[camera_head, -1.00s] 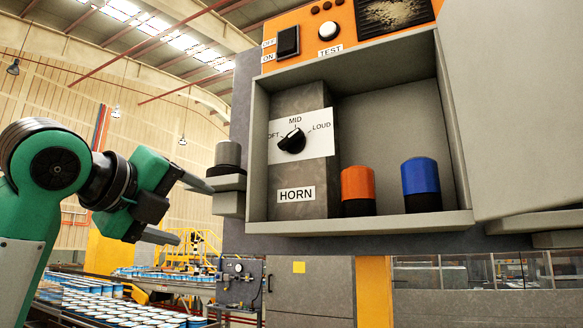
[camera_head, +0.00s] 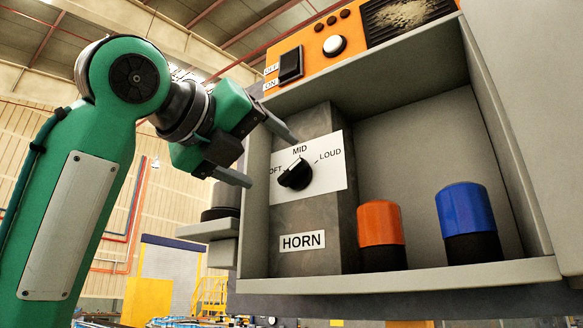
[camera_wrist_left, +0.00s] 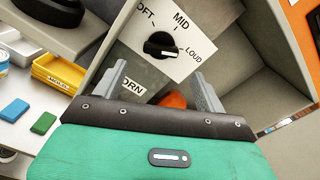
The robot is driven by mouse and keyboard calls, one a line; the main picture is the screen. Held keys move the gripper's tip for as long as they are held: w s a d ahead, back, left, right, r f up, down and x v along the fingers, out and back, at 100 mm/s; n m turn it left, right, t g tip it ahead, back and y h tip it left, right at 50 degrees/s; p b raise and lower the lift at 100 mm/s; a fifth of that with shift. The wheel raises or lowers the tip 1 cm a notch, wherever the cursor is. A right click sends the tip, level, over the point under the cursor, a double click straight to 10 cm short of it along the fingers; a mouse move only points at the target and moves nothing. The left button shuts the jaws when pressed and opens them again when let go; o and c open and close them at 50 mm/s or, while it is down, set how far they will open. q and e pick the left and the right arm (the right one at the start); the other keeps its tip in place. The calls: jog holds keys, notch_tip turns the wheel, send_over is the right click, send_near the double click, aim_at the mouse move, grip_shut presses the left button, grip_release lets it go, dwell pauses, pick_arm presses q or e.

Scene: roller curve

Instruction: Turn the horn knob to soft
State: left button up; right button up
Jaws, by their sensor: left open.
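The black horn knob (camera_head: 295,174) sits on a white plate marked "OFT" (first letter hidden), MID and LOUD, above a HORN label (camera_head: 303,241). It also shows in the left wrist view (camera_wrist_left: 160,46), with a pale mark on its face. In the left wrist view the knob lies beyond the gap between the fingertips (camera_wrist_left: 153,74). My right gripper is out of view.
The knob's grey block stands inside a grey open box (camera_head: 400,283). An orange-capped part (camera_head: 380,222) and a blue-capped part (camera_head: 465,207) stand right of it. An orange panel with a black switch (camera_head: 290,66) is above.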

aim_at(290, 173)
pick_arm(q)
jog(key=p+x, duration=0.1)
jog(key=x, duration=0.4)
jog(key=shift+w+d+r, duration=0.15)
jog(key=shift+w+d, duration=0.1)
jog(key=shift+w, duration=0.1)
jog(key=shift+x, duration=0.8)
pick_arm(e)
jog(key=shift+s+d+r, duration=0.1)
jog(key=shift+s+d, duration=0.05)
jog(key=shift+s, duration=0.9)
pick_arm(q)
jog(key=shift+s+a, duration=0.1)
jog(key=shift+c, duration=0.8)
jog(key=c, duration=0.8)
